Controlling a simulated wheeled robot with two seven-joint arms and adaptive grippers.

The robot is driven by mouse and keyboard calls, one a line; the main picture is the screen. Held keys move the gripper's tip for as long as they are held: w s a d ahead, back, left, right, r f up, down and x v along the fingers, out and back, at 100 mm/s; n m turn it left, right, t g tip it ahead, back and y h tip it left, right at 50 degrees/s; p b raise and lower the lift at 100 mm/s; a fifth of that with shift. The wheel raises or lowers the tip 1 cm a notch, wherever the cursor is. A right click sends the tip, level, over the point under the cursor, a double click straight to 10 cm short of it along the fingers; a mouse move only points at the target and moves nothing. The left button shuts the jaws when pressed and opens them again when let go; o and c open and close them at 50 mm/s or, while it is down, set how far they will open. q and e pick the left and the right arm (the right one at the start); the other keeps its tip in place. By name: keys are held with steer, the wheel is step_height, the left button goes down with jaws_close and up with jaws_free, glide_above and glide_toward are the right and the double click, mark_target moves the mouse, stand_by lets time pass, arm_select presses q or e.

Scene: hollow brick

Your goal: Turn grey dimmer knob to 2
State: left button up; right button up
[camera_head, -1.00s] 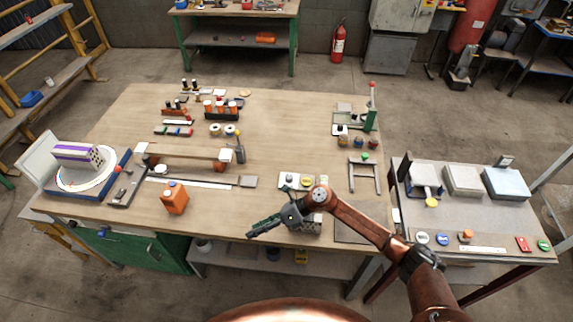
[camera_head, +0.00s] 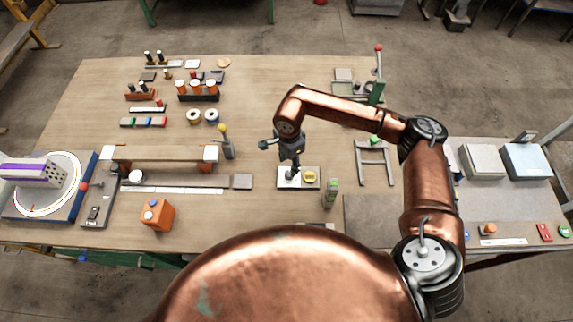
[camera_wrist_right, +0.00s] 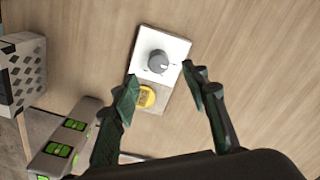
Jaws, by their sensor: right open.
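The grey dimmer knob (camera_wrist_right: 158,62) sits on a white panel (camera_wrist_right: 178,48), beside a yellow round part (camera_wrist_right: 146,96). A light mark shows on the knob's lower right side in the wrist view; no numbers are readable. In the head view the panel (camera_head: 283,184) lies near the middle of the table's front, with the yellow part (camera_head: 310,177) on its right; my gripper hides most of the knob. My right gripper (camera_head: 291,174) points down over the panel. In the wrist view its open fingers (camera_wrist_right: 160,77) frame the panel, with nothing between them gripped. My left gripper is out of view.
A grey and green upright device (camera_head: 331,193) stands just right of the panel; devices with green displays (camera_wrist_right: 66,142) and a perforated block (camera_wrist_right: 20,70) show in the wrist view. An orange block (camera_head: 157,214) stands at left front. Bare wood lies behind the panel.

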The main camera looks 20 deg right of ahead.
mark_target(289, 173)
step_height(289, 173, down, 4)
steer(key=shift+s+f, duration=0.15)
step_height(289, 173, down, 2)
steer(key=shift+f, duration=0.2)
steer(key=c, duration=0.6)
jaws_close()
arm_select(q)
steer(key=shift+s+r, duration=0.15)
